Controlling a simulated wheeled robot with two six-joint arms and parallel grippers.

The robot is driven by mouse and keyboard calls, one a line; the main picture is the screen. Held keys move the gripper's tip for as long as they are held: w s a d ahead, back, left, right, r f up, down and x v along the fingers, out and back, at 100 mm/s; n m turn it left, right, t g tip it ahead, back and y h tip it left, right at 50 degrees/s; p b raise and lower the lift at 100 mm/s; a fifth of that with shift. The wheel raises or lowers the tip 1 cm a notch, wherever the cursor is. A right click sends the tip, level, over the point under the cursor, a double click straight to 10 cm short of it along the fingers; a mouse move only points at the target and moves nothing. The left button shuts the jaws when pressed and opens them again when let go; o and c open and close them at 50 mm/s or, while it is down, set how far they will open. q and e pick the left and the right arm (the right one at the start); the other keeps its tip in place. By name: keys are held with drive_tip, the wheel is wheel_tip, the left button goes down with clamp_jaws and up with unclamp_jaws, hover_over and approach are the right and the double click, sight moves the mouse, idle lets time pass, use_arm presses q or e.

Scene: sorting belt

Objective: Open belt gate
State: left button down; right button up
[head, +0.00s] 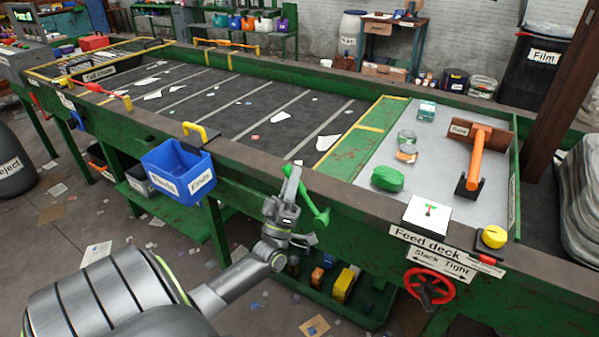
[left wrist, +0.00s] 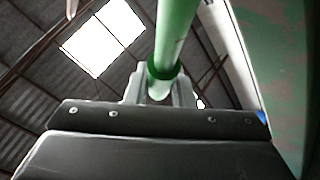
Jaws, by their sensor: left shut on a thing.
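A green lever (head: 318,206) with a knob end is on the green front side of the belt. My left gripper (head: 291,186) is at the lever, with its fingers pointing up, and is shut on it. In the left wrist view the green bar (left wrist: 175,40) runs up from between the fingers (left wrist: 160,88). The gripper hides part of the lever in the head view. An upright brown board (head: 497,140) with a small label and an orange handle (head: 475,155) stands on the feed deck at the right. I cannot clearly read its label. My right gripper is not in view.
The dark belt (head: 230,110) carries scattered paper scraps. A blue Finds bin (head: 178,170) hangs left of my gripper.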

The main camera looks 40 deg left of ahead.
use_arm(q)
drive_tip(key=shift+s+a+f+n+g+y, duration=0.1)
drive_tip(key=shift+a+f+n+g+y, duration=0.1)
drive_tip(key=shift+n+y, duration=0.3)
drive_tip(key=shift+a+f+n+g+y, duration=0.1)
drive_tip(key=shift+n+g+y, duration=0.15)
drive_tip(key=shift+n, duration=0.35)
drive_tip(key=shift+y, duration=0.35)
drive_tip(key=c, duration=1.3)
unclamp_jaws()
drive_tip(key=shift+o, duration=0.2)
drive_tip(key=shift+s+f, duration=0.2)
drive_tip(key=shift+f, duration=0.2)
drive_tip(key=b+v, duration=0.6)
drive_tip(key=v, duration=1)
drive_tip(key=shift+s+f, duration=0.2)
drive_tip(key=shift+s, duration=0.05)
drive_tip(key=shift+d, duration=0.1)
